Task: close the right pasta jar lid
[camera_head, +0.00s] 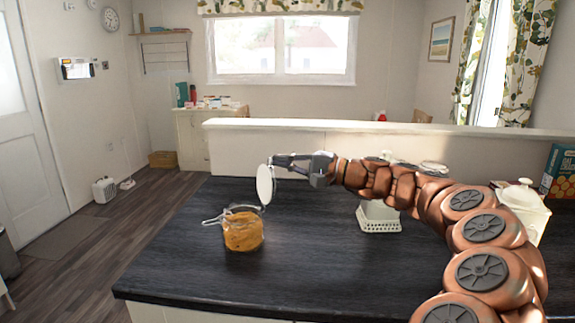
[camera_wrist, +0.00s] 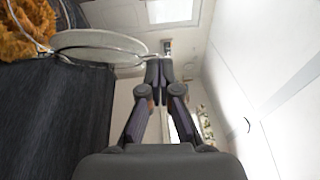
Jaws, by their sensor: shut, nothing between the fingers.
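A glass jar filled with orange pasta (camera_head: 243,231) stands on the dark counter, left of my arm, in the head view. Its round lid (camera_head: 264,184) stands open, roughly upright above the jar's right rim. A wire clasp (camera_head: 213,219) sticks out on the jar's left. My gripper (camera_head: 277,160) is at the upper edge of the lid, on its right side. In the wrist view the lid (camera_wrist: 100,42) and some pasta (camera_wrist: 22,32) show at upper left. My gripper's fingers (camera_wrist: 159,72) are together and empty, close to the lid's edge; whether they touch it I cannot tell.
The dark counter (camera_head: 185,265) is clear around the jar. A white perforated holder (camera_head: 379,217) stands under my arm, with a white canister (camera_head: 523,208) and a teal box (camera_head: 560,172) at right. A raised white ledge (camera_head: 300,138) runs along the back.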

